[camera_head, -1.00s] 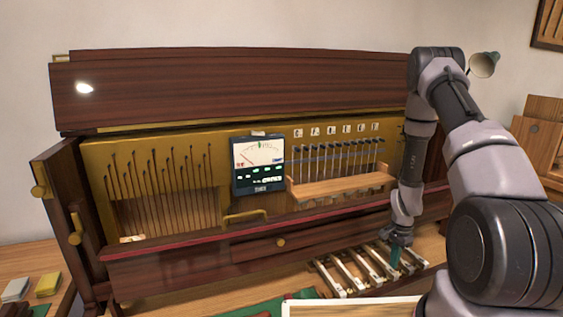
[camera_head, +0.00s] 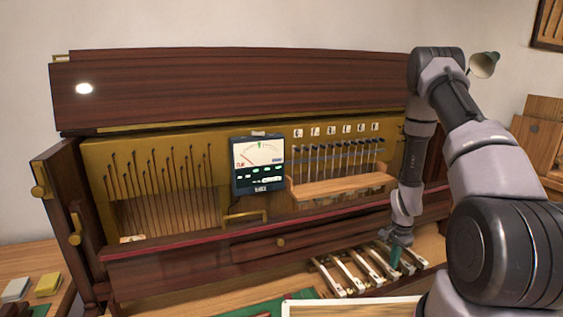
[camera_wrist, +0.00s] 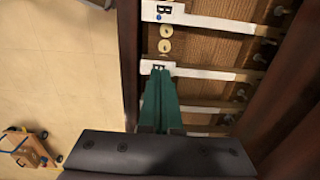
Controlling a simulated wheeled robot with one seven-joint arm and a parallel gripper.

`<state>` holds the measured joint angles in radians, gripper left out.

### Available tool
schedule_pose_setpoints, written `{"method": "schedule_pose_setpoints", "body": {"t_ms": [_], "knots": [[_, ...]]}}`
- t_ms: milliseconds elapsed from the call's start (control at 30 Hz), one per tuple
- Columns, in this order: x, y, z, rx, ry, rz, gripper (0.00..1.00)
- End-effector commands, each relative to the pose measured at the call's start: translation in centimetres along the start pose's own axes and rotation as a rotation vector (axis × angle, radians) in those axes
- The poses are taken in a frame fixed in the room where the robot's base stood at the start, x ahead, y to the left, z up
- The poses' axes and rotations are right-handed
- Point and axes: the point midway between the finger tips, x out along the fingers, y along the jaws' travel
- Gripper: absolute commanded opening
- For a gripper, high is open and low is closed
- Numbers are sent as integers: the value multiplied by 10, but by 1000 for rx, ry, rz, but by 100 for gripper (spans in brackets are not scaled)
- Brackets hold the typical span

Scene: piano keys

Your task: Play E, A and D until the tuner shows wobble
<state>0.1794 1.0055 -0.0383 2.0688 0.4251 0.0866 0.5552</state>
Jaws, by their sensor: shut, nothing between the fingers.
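The tuner (camera_head: 258,165) is a dark box with a white needle dial, mounted on the piano's brass plate in the head view. Its needle leans left, with red lettering at the dial's lower left and small green lights below; the words are too small to read. The white keys (camera_head: 345,277) lie low in front of the piano. My gripper (camera_head: 396,262) is shut and empty, pointing down at the right part of the keys. In the wrist view its green fingertips (camera_wrist: 158,70) are at a white key's end (camera_wrist: 147,64), whose label is mostly hidden. A key marked B (camera_wrist: 195,20) lies above it.
A wooden rail (camera_head: 340,188) and a row of hammers sit right of the tuner, under small letter tags. A pale-topped board (camera_head: 350,307) lies in front of the keys. Yellow and white blocks (camera_head: 48,284) rest at far left.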

Motion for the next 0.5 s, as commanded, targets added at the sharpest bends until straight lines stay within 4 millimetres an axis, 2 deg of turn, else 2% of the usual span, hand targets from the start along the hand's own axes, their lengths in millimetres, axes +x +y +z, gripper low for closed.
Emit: {"method": "schedule_pose_setpoints", "body": {"t_ms": [167,500], "knots": [[1,0,0,0,0,0,0],[20,0,0,0,0,0,0]]}}
